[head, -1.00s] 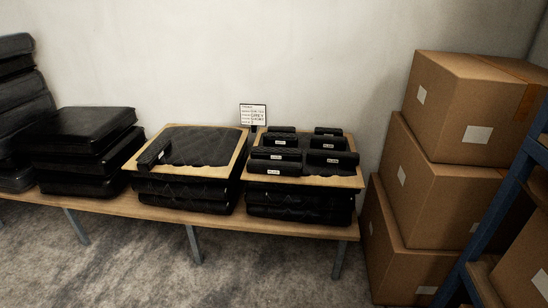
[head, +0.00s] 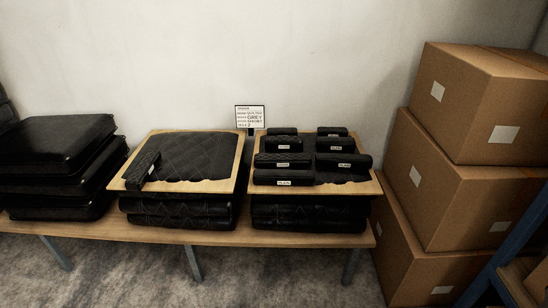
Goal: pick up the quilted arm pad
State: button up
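A black arm pad with a faint quilted texture and a small white label (head: 143,168) lies at the left edge of the left wooden-framed board (head: 228,180). It lies at a slant, beside the black quilted panel (head: 197,155) on that board. Several more black arm pads with white labels lie in two columns on the right board (head: 364,187); one at its front left (head: 300,177) is among them. My gripper is not in view.
Both boards rest on stacks of black quilted cushions on a wooden bench (head: 225,238). Smooth black cushions (head: 55,145) are stacked at left. A printed sign (head: 250,117) stands behind the boards. Cardboard boxes (head: 470,110) and a blue rack post (head: 505,250) stand at right.

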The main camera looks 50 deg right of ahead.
aim_at(261, 160)
jog(key=i, duration=0.95)
jog(key=u, duration=0.05)
